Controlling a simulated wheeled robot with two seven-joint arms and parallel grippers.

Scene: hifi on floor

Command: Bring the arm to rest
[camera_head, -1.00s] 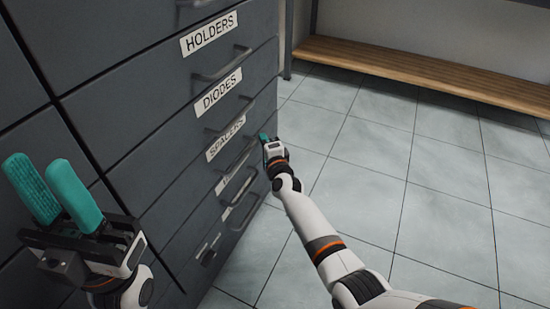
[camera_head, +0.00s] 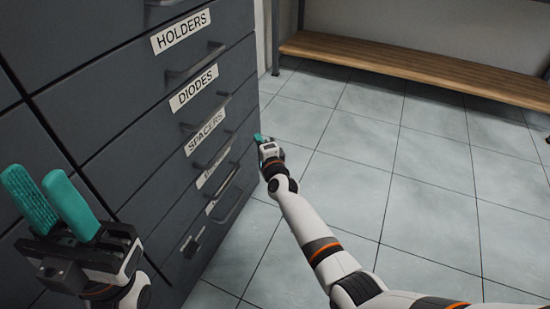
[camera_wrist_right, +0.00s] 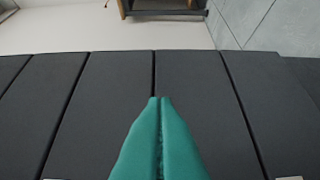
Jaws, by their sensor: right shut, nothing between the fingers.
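My right arm reaches in from the lower right in the head view. Its gripper (camera_head: 259,139) is near the right edge of the grey drawer cabinet (camera_head: 120,110), beside the lower drawers. In the right wrist view its teal fingers (camera_wrist_right: 158,101) are pressed together with nothing between them, in front of dark panels (camera_wrist_right: 110,90). I cannot tell whether the gripper touches the cabinet. My left gripper (camera_head: 50,200) is at the lower left of the head view, its teal fingers pointing up with a narrow gap between them. It is empty.
The cabinet has labelled drawers with bar handles, including HOLDERS (camera_head: 181,32), DIODES (camera_head: 194,88) and SPACERS (camera_head: 205,137). The drawers look shut. A wooden bench (camera_head: 420,70) stands at the back. The tiled floor (camera_head: 410,190) between is clear.

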